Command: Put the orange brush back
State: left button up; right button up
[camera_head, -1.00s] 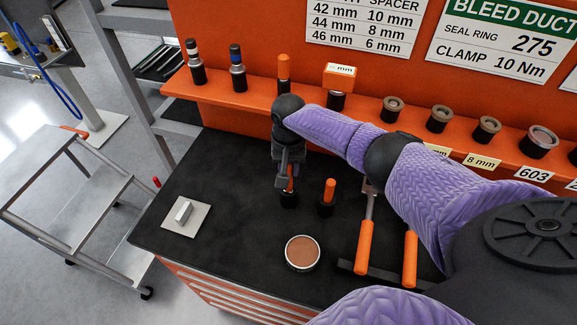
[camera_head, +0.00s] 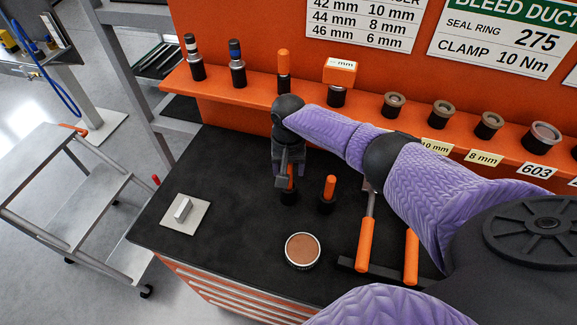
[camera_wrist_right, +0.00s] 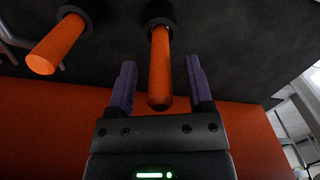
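An orange handle stands in a black cup on the dark bench, under my right gripper (camera_head: 288,178); in the right wrist view this handle (camera_wrist_right: 160,68) rises from its cup (camera_wrist_right: 159,14) between the two fingers. The right gripper (camera_wrist_right: 161,90) is open, with a gap on both sides of the handle. A second orange handle (camera_head: 330,187) stands in its own black cup (camera_head: 327,204) beside it; it also shows in the right wrist view (camera_wrist_right: 57,45). The brush ends are hidden in the cups, so I cannot tell which handle is the brush. My left gripper is not in view.
The orange shelf (camera_head: 225,94) behind holds another orange-handled item (camera_head: 284,65), several rings and two dark cylinders. On the bench (camera_head: 240,245) are a round tin (camera_head: 302,251), a white plate with a block (camera_head: 182,210), and two orange-handled tools at the right. A step cart (camera_head: 90,185) stands left.

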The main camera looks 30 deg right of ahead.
notch_tip(320, 180, up, 10)
jog(key=shift+p, duration=1.2)
dwell(0.7)
